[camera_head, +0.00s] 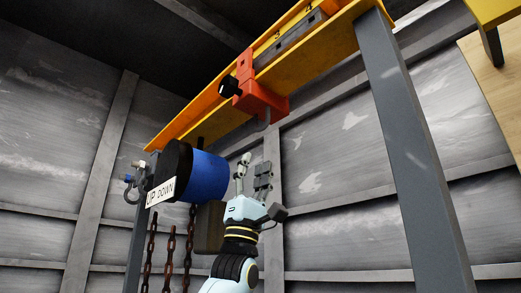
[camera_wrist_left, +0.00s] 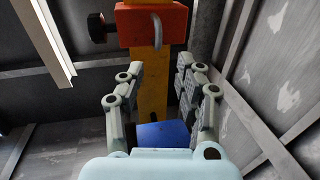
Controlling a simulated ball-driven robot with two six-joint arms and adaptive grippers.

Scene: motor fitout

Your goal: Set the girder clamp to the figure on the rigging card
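The girder clamp (camera_head: 262,98) is an orange-red block with a black knob (camera_head: 229,87) and a grey hook loop below. It hangs on the yellow girder (camera_head: 325,40) overhead. In the left wrist view the clamp (camera_wrist_left: 168,24) is at the top, its knob (camera_wrist_left: 97,28) to the left. My left gripper (camera_head: 254,168) points up below the clamp, apart from it. In the left wrist view its fingers (camera_wrist_left: 160,72) are spread with nothing between them. My right gripper is not in view. I see no readable rigging card or figure.
A blue hoist (camera_head: 206,175) with a black end and a white "UP DOWN" label (camera_head: 161,191) hangs left of my left gripper. Rusty chains (camera_head: 170,250) hang below it. A grey post (camera_head: 412,150) stands at right. The space between gripper and clamp looks clear.

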